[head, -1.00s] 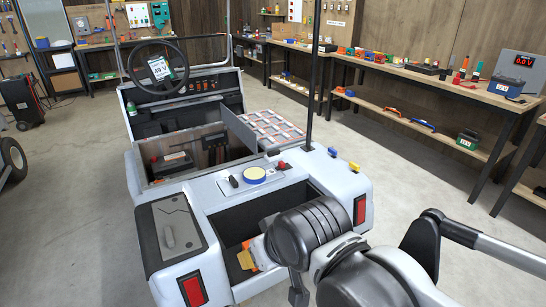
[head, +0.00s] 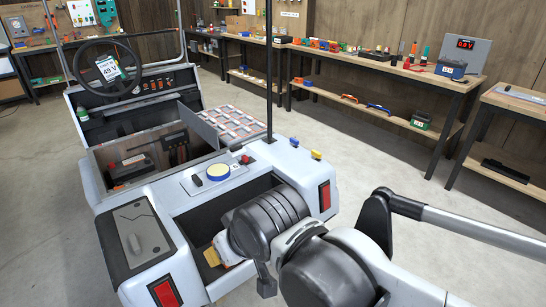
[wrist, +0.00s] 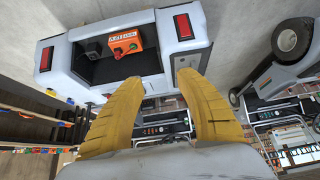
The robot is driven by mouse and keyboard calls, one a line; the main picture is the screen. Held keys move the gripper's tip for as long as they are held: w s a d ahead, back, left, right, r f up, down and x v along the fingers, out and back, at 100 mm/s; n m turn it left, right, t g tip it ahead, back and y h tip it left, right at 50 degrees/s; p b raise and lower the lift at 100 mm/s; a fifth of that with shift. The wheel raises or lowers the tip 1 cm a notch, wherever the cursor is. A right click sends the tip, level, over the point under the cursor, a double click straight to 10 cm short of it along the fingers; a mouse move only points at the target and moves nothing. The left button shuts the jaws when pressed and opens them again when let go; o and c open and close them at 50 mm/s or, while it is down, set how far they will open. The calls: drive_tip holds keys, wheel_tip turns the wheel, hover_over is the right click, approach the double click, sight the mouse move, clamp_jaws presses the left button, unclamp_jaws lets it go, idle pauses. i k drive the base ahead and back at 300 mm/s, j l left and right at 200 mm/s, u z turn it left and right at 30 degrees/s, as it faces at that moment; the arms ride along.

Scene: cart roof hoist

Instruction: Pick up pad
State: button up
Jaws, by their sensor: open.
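No thing is clearly marked as the pad. A round yellow disc with a blue rim (head: 217,171) lies on the white rear deck of the cart (head: 172,190) in the head view; whether it is the pad I cannot tell. My gripper (head: 211,257) is at the cart's open rear bay, nearer to me than the disc and apart from it, its far side hidden by my wrist. In the wrist view my gripper (wrist: 150,80) has two yellow fingers spread wide with nothing between them. An orange box with a red button (wrist: 125,42) sits in the bay beyond the fingertips.
A grey panel with a handle (head: 135,236) is on the cart's left rear corner. A dark post (head: 269,75) rises from the deck beside small blue and yellow knobs (head: 310,154). Workbenches (head: 400,75) line the back wall. The floor right of the cart is clear.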

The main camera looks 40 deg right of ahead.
sight(234, 151)
drive_tip(key=i+l, duration=1.65)
drive_tip(key=l, duration=0.2)
